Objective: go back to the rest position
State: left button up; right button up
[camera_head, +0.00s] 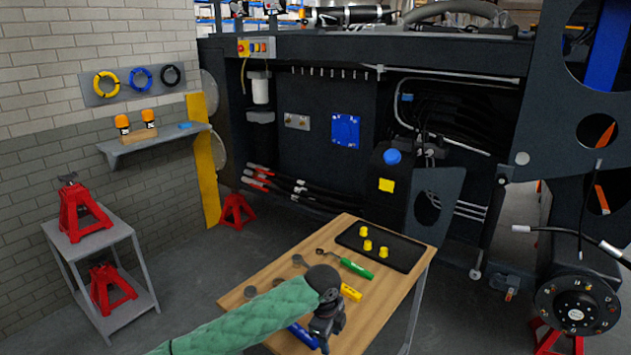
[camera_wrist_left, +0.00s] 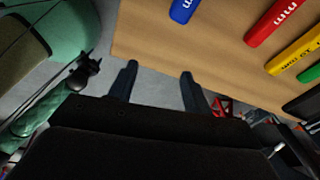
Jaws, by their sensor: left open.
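My left arm, in a green quilted sleeve, reaches in from the bottom left of the head view. My left gripper (camera_head: 326,338) is at the near edge of the wooden table (camera_head: 268,290), partly hidden by its own wrist. In the left wrist view the left gripper (camera_wrist_left: 158,80) has its two fingers spread apart with nothing between them, beside the table edge and over grey floor. My right gripper is not in the head view.
The harvester chassis (camera_head: 300,130) stands behind. A grey cart (camera_head: 102,240) with red jack stands is at left.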

pick_arm(q)
jog(key=s, duration=0.1)
jog(key=s+d+f+n, duration=0.1)
jog(key=shift+s+d+f+h, duration=0.1)
jog(key=shift+s+f+h, duration=0.2)
jog(key=shift+s+h, duration=0.1)
jog(key=s+a+f+n+t+h, duration=0.25)
jog(key=s+n, duration=0.35)
jog(key=s, duration=0.4)
jog(key=s+a+f+n+y, duration=0.2)
jog(key=s+a+n, duration=0.5)
jog(key=s+a, duration=0.4)
jog(key=s+a+f+n+y, duration=0.25)
jog(key=s+a+n, duration=0.45)
jog(key=s+a, duration=0.45)
jog(key=s+d+f+g, duration=0.1)
jog(key=s+f, duration=0.2)
jog(key=f, duration=3.9)
jog(key=shift+s+d+f, duration=0.15)
jog(key=shift+s+d, duration=0.05)
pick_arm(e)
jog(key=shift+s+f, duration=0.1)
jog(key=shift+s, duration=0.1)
